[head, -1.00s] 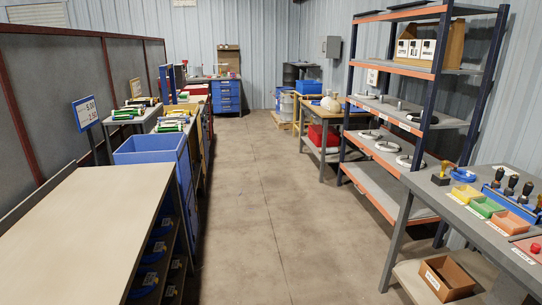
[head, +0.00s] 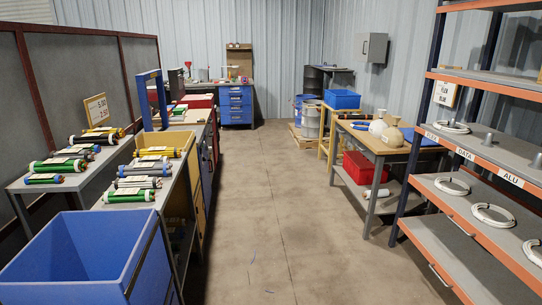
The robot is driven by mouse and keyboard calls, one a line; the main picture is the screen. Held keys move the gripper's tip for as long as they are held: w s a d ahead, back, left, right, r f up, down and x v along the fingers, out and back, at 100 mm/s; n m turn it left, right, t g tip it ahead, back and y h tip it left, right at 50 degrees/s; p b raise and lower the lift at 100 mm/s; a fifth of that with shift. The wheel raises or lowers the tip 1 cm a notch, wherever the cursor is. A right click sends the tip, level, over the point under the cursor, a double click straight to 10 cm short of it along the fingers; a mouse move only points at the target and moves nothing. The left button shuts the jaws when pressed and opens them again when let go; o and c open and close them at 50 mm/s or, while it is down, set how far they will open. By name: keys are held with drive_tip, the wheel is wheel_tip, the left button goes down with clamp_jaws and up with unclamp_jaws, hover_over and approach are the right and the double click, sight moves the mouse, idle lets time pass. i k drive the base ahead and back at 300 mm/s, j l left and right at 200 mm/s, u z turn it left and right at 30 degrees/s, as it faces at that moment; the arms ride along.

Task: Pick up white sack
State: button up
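A small white sack (head: 378,127) stands on the wooden-topped workbench (head: 372,143) to the right of the aisle, some way ahead. A tan sack (head: 393,132) with a narrow neck stands right beside it and may overlap it a little. My gripper and arm are not in this view.
The concrete aisle ahead is clear apart from small scraps on the floor. A large blue bin (head: 85,255) and benches with cable bundles line the left. An orange-and-blue shelf rack (head: 470,160) stands near right. A red crate (head: 365,167) sits under the workbench; a blue crate (head: 342,99) is behind it.

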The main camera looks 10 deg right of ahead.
sight(376, 129)
drive_tip(key=i+z, duration=0.1)
drive_tip(key=i, duration=0.45)
drive_tip(key=i+z, duration=0.15)
drive_tip(key=i, duration=0.35)
drive_tip(key=i+z, duration=0.1)
drive_tip(key=i, duration=0.45)
drive_tip(key=i+j+z, duration=0.1)
drive_tip(key=i, duration=0.4)
drive_tip(key=i+j+z, duration=0.1)
drive_tip(key=i, duration=0.45)
drive_tip(key=i+j+z, duration=0.15)
drive_tip(key=i+j, duration=0.15)
drive_tip(key=i, duration=0.2)
drive_tip(key=i+z, duration=0.15)
drive_tip(key=i, duration=0.4)
drive_tip(key=i+j+z, duration=0.15)
drive_tip(key=i, duration=0.4)
drive_tip(key=i+j+z, duration=0.15)
drive_tip(key=i, duration=0.4)
drive_tip(key=i+j+z, duration=0.15)
drive_tip(key=i+j, duration=0.15)
drive_tip(key=i, duration=0.2)
drive_tip(key=i+j+z, duration=0.1)
drive_tip(key=i+j, duration=0.2)
drive_tip(key=i, duration=0.25)
drive_tip(key=i+j+z, duration=0.1)
drive_tip(key=i+z, duration=0.15)
drive_tip(key=i+j+z, duration=0.1)
drive_tip(key=i+z, duration=0.2)
